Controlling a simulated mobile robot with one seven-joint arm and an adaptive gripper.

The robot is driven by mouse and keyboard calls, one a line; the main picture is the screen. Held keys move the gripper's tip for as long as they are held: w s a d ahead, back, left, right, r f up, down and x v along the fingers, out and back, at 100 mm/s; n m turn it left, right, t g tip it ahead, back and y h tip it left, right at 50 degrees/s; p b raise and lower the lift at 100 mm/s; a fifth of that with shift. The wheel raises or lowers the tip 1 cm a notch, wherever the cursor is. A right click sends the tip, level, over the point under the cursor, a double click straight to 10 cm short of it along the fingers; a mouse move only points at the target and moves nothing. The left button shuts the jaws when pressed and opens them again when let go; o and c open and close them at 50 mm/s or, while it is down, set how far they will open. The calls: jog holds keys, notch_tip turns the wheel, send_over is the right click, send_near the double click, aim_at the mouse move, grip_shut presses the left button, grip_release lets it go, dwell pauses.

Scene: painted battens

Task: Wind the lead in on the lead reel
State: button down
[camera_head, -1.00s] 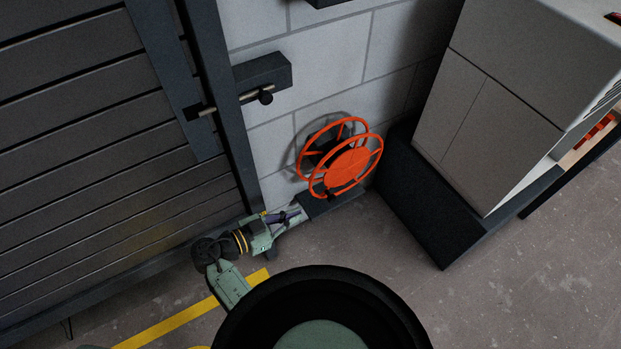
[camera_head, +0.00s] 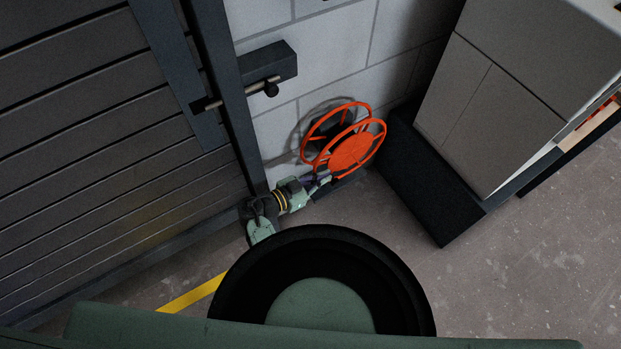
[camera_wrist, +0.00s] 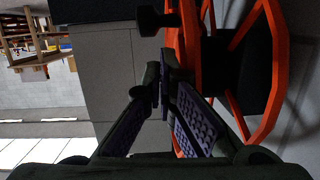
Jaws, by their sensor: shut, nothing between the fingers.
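The orange lead reel (camera_head: 352,150) stands low against the block wall, with two spoked rims and a solid orange disc on its near side. My gripper (camera_head: 322,183) is at its lower left edge in the head view, and I cannot tell there whether they touch. In the wrist view my gripper (camera_wrist: 164,82) is shut and empty, its tips together close beside the orange rim of the reel (camera_wrist: 261,72). A dark knob (camera_wrist: 157,20) shows just beyond the tips, beside the rim. I cannot make out the lead.
A dark slatted door (camera_head: 100,150) with a bolt (camera_head: 240,92) is at the left. A grey cabinet (camera_head: 490,100) on a black plinth (camera_head: 430,185) stands close right of the reel. Concrete floor (camera_head: 530,260) is clear at the lower right.

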jog(key=shift+w+d+f, duration=0.2)
jog(key=shift+d+f, duration=0.05)
jog(key=shift+f, duration=0.2)
jog(key=shift+w+d+f, duration=0.2)
jog(key=shift+f, duration=0.2)
jog(key=f+b, duration=0.1)
jog(key=b, duration=0.2)
jog(key=w+d+f+b, duration=0.1)
jog(key=b, duration=0.2)
jog(key=f+b, duration=0.2)
jog(key=b, duration=0.1)
jog(key=shift+w+d, duration=0.15)
jog(key=shift+d, duration=0.25)
jog(key=shift+r, duration=0.1)
